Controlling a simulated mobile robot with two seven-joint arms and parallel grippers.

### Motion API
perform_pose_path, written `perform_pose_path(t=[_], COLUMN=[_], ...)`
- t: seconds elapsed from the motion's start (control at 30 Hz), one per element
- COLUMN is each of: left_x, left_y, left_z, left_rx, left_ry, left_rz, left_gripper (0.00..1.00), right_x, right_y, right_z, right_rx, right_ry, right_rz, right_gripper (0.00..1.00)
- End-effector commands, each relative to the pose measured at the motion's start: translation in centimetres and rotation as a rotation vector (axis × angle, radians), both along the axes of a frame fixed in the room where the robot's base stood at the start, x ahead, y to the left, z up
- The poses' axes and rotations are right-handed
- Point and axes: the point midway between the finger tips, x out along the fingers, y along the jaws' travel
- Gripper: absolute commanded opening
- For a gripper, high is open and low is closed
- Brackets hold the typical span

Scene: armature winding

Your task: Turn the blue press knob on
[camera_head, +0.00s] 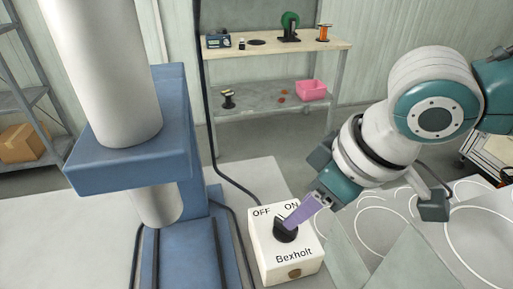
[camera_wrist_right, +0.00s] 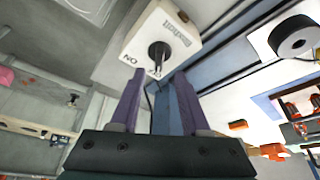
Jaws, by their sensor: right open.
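The blue press (camera_head: 130,150) stands at the left in the head view. A cream control box (camera_head: 263,268) marked OFF, ON and Bexholt sits on the table beside it. The box also shows at the top of the wrist view (camera_wrist_right: 182,22). Its black knob (camera_head: 283,235) is on the top face; its exact setting is hard to tell. My right gripper (camera_head: 293,221) has purple fingers and is open at the knob. In the wrist view the knob (camera_wrist_right: 158,52) lies just beyond and between the spread fingertips (camera_wrist_right: 158,76); contact cannot be told. My left gripper is out of view.
Black cables run along the press and behind the control box. White ring outlines (camera_head: 385,232) mark the table at the right. A workbench (camera_head: 270,47) with a pink bin (camera_head: 312,90) on its lower shelf stands at the back.

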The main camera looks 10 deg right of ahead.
Motion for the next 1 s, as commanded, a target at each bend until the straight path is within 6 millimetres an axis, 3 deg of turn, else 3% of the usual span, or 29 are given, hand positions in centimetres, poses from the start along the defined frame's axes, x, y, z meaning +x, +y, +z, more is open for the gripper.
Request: perform_pose_path(t=[0.1, 0.3, 0.67, 1.0], left_x=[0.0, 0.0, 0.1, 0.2], left_y=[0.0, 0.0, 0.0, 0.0], left_z=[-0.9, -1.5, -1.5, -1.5], left_rx=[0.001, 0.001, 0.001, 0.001], left_ry=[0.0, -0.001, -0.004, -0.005], left_rz=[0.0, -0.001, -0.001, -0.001], left_gripper=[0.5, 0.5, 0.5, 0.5], right_x=[0.7, 1.4, 1.7, 1.6], right_y=[0.6, 1.2, 1.3, 1.3], right_z=[-2.4, -4.6, -5.1, -5.1], right_rx=[0.0, 0.0, 0.0, 0.0], right_ry=[0.0, 0.0, -0.001, -0.001], right_rz=[-0.001, 0.0, 0.001, 0.001], right_gripper=[0.46, 0.46, 0.46, 0.1])
